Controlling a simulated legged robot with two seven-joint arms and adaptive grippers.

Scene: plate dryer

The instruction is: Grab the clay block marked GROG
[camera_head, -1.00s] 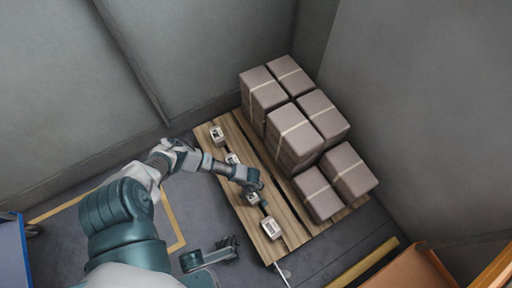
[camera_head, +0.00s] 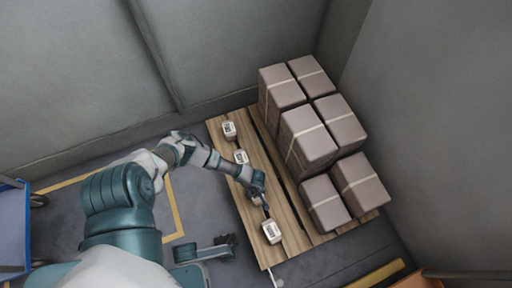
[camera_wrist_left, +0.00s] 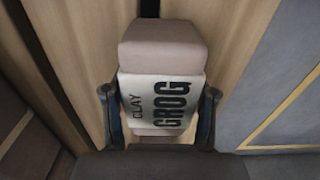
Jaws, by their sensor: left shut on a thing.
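The clay block marked GROG (camera_wrist_left: 163,100) is brown with a white wrap. It fills the middle of the left wrist view, with its label readable sideways. My left gripper (camera_wrist_left: 160,118) has one finger against each side of it and is shut on it. In the head view my left gripper (camera_head: 264,203) is over the pallet, in the row of small blocks, and mostly hides the block. My right gripper (camera_head: 226,243) is low over the floor, left of the pallet; its finger gap is unclear.
The wooden pallet (camera_head: 283,215) also bears other small labelled blocks: one at the far end (camera_head: 229,131), one beside my left forearm (camera_head: 241,157) and one nearer me (camera_head: 271,232). Large strapped brown packs (camera_head: 308,140) stand on its right side. Grey walls enclose the back.

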